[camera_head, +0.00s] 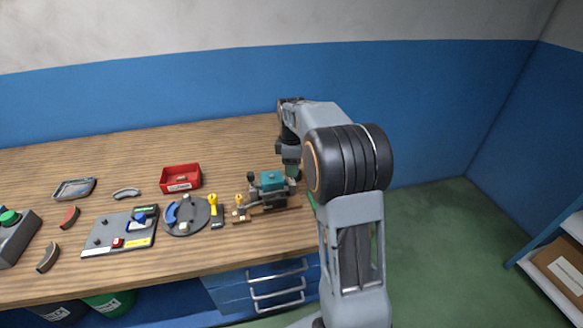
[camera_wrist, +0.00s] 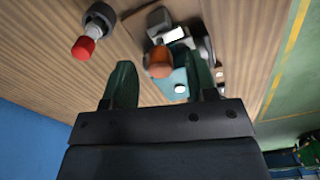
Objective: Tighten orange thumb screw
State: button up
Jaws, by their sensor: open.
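The orange thumb screw (camera_wrist: 160,62) shows as a round orange knob in the wrist view, on a teal and grey device (camera_wrist: 176,86). In the head view the teal device (camera_head: 271,179) stands on a wooden base near the right end of the bench, and the orange screw is hidden there. My gripper (camera_wrist: 160,66) has two green fingers apart, with the orange screw in view between them. Whether the fingers touch it or are above it I cannot tell. In the head view my gripper (camera_head: 292,170) points down beside the device, partly hidden by my arm.
A red-tipped piece (camera_wrist: 84,47) stands near the device in the wrist view. A yellow tool (camera_head: 215,208), a round grey fixture (camera_head: 186,229), a red bin (camera_head: 181,170) and a switch panel (camera_head: 105,238) lie to the left. The bench's right end is close to the device.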

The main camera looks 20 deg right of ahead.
jog(key=shift+f, duration=0.5)
jog(key=shift+c, duration=0.3)
jog(key=c, duration=0.9)
jog(key=shift+o, duration=0.2)
